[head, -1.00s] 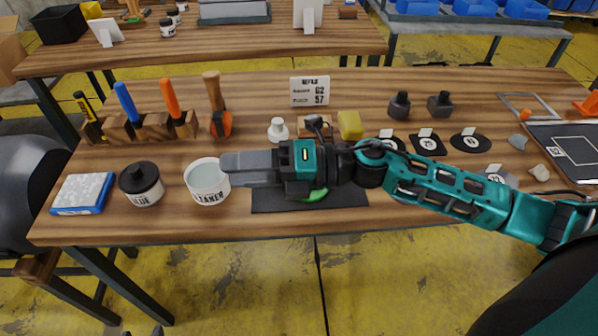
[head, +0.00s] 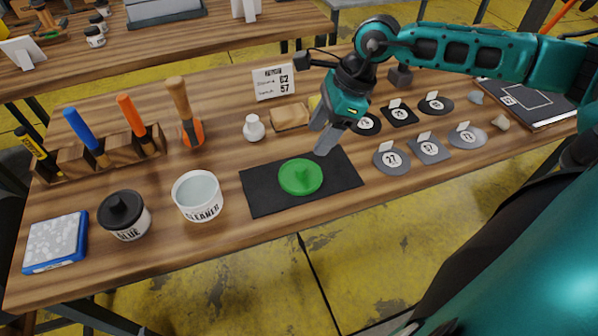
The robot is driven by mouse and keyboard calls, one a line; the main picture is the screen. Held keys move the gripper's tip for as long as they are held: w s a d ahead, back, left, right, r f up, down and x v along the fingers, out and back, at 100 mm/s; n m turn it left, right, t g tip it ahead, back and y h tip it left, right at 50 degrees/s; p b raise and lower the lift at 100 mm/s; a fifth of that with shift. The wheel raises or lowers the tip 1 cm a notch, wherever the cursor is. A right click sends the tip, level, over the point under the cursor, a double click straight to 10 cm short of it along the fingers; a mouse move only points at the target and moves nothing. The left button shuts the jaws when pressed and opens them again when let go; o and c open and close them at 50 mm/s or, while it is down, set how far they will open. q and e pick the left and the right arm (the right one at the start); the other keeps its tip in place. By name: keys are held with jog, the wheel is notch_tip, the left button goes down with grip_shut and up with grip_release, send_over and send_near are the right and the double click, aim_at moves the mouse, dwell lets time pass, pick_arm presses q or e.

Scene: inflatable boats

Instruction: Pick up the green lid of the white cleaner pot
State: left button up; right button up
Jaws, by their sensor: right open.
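The white cleaner pot (head: 197,198) stands open to the left of the mat, with pale contents inside. My right gripper (head: 322,143) is above the back right part of the mat, pointing down and tilted, a little behind and right of the lid. It is open and apart from the lid, with nothing seen between its fingers. My left gripper is not in view.
A black-lidded glue pot (head: 124,216) and a blue-edged box (head: 56,242) stand left of the cleaner pot. A white bottle (head: 254,128), a wooden block (head: 290,116) and a price card (head: 273,82) stand behind the mat. Numbered discs (head: 390,158) lie to the right.

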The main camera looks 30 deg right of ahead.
send_over(301, 168)
jog(key=s+d, duration=0.1)
jog(key=d, duration=0.1)
notch_tip(301, 168, down, 4)
jog(key=shift+f, duration=0.1)
jog(key=x, duration=0.5)
jog(key=shift+s+d+f, duration=0.1)
jog(key=shift+f, duration=0.05)
grip_shut()
